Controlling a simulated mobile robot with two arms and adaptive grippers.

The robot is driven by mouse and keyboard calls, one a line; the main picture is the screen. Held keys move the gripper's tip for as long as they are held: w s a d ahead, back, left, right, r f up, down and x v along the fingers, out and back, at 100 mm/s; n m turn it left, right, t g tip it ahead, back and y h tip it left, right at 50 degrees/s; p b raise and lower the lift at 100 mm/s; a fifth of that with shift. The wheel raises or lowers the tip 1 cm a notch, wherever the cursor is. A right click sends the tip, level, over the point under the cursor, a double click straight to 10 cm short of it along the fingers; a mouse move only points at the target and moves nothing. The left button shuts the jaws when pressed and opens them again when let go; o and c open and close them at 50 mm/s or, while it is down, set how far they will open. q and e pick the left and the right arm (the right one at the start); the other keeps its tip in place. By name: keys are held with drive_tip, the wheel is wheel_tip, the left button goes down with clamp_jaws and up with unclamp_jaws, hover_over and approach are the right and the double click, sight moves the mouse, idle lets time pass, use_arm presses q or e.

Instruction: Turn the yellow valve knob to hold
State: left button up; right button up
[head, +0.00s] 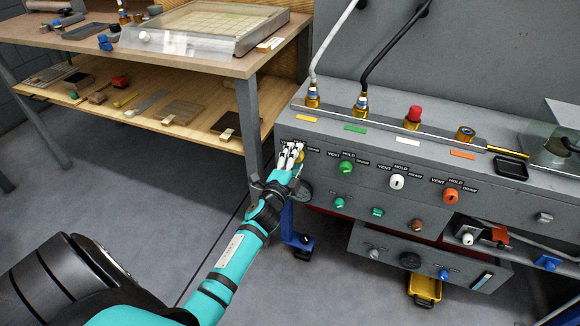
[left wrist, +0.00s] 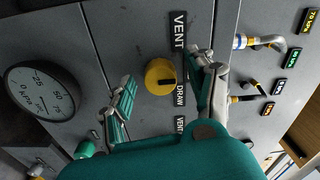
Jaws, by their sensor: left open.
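The yellow valve knob (left wrist: 160,76) sits on the grey panel between the two fingers of my open left gripper (left wrist: 166,88). One finger is left of it and the other right of it; contact cannot be told. A dark mark on the knob points right in the left wrist view, between the VENT label (left wrist: 178,30) and the DRAW label (left wrist: 181,95). The right finger covers the area beside them, and no HOLD label shows there. In the head view my left gripper (head: 291,150) is at the panel's left end and mostly hides the yellow knob (head: 302,157). My right gripper is not in view.
A green knob (head: 346,168), a white knob (head: 397,182) and an orange knob (head: 451,195) line the panel to the right. A round gauge (left wrist: 42,90) is on the panel near the gripper. A wooden workbench (head: 190,62) stands at the left.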

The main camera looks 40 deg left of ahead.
use_arm(q)
drive_tip(key=v, duration=1.1)
drive_tip(key=shift+s, duration=0.3)
drive_tip(key=shift+d, duration=0.15)
